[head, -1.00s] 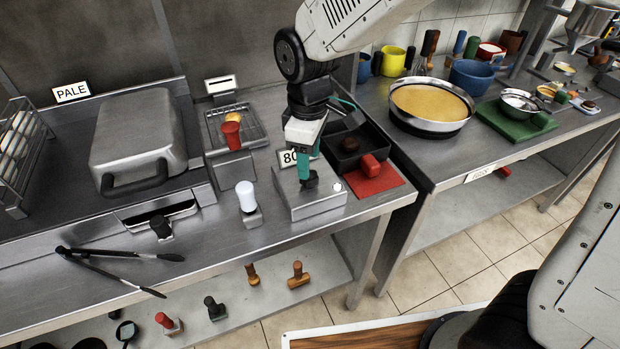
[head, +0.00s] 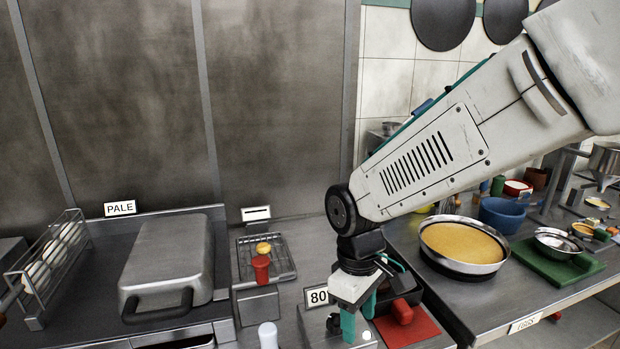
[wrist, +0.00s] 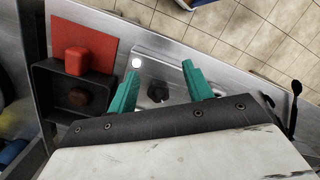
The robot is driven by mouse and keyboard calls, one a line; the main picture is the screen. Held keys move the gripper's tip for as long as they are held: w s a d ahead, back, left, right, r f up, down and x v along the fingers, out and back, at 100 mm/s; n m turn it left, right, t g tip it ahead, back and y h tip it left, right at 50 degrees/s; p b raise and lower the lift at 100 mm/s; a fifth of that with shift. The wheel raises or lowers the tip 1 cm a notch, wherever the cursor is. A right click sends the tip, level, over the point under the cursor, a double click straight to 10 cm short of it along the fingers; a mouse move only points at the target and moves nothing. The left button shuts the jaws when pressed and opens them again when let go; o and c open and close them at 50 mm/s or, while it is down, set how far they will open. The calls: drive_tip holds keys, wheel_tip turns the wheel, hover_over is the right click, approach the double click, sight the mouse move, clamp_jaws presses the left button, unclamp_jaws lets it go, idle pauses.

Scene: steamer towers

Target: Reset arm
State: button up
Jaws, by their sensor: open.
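My gripper (head: 358,318) has green fingers and points down over the right part of the left counter, beside the "80" label (head: 317,296). In the wrist view my gripper (wrist: 160,88) has its two fingers spread apart with nothing held between them. Below and between the fingers is a metal box with a black knob (wrist: 158,92) and a small white button (wrist: 137,63). The fingers appear to be above this box; the exact gap cannot be told. My arm reaches in from the upper right in the head view.
A steel lidded box (head: 168,262) stands left, near a wire rack (head: 45,262). A pan of yellow filling (head: 463,243) stands on the right counter.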

drive_tip(key=s+d+r+m+t, duration=0.1)
drive_tip(key=s+d+r+m, duration=0.4)
drive_tip(key=s+d, duration=0.2)
drive_tip(key=s+d+r+m+t, duration=0.1)
drive_tip(key=s+d+r+m, duration=0.4)
drive_tip(key=s+d, duration=0.3)
drive_tip(key=d+r, duration=0.1)
drive_tip(key=d, duration=0.1)
drive_tip(key=shift+d+r+t+y, duration=0.15)
drive_tip(key=shift+d+t+y, duration=0.15)
drive_tip(key=shift+d, duration=0.1)
